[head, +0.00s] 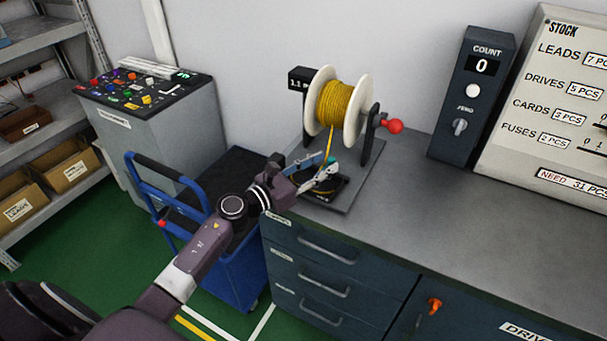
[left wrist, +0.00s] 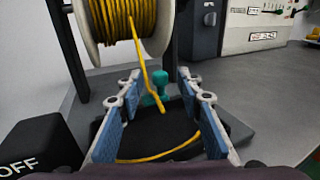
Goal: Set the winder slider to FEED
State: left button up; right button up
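The winder carries a white spool (head: 338,100) wound with yellow cable, on a grey base plate (head: 360,185) on the bench. A teal knob (left wrist: 157,84) stands on the winder's dark base part, beyond the hanging yellow cable end. I take it for the slider handle. A black block (left wrist: 42,148) at the lower left reads OFF; no FEED mark is readable. My left gripper (head: 322,178) is open at the winder's front; it also shows in the left wrist view (left wrist: 158,90). Its blue-padded fingers are apart, with the knob between or just beyond their tips. My right gripper is out of view.
A red crank knob (head: 395,126) sticks out right of the spool. A COUNT box (head: 472,100) and a STOCK board (head: 560,110) stand on the right. A blue cart (head: 235,275) stands left of the bench drawers. The bench (head: 480,220) right of the winder is clear.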

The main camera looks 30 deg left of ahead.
pick_arm(q)
jog(key=v, duration=0.8)
jog(key=shift+s+a, duration=0.1)
jog(key=shift+s, duration=0.15)
